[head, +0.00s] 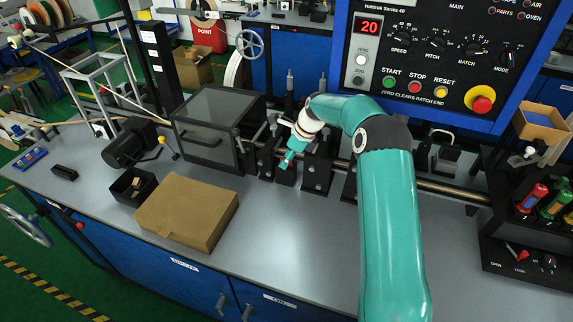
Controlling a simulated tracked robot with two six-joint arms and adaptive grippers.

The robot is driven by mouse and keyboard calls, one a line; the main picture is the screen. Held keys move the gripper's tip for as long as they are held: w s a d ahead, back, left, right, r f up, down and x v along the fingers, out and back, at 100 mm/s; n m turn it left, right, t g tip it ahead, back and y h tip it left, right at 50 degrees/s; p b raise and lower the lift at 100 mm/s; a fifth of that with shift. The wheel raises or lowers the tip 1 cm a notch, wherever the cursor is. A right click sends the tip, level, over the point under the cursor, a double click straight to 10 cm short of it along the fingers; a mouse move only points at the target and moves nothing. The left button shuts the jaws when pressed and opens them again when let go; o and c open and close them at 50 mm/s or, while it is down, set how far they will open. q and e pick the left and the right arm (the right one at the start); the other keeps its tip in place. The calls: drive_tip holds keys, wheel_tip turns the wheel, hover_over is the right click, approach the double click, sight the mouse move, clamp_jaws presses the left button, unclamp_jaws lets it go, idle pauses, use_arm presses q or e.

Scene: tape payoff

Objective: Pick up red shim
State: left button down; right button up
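I cannot pick out a red shim for certain. A small blue holder (30,158) with red bits lies at the far left of the bench; its pieces are too small to tell. My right arm comes in from the bottom right and bends over the middle of the bench. My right gripper (289,158) points down at the black blocks beside the clear-sided box; its fingers are too small and hidden to tell open from shut. My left gripper is not in view.
A brown cardboard box (187,212) and a small black bin (133,187) stand at the left front. A dark clear-sided box (215,128) stands behind them. A control panel (435,55) rises behind my arm. Red and green handled tools (532,198) stand at right. The front middle bench is clear.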

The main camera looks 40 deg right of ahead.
clamp_jaws()
drive_tip(key=shift+r, duration=0.2)
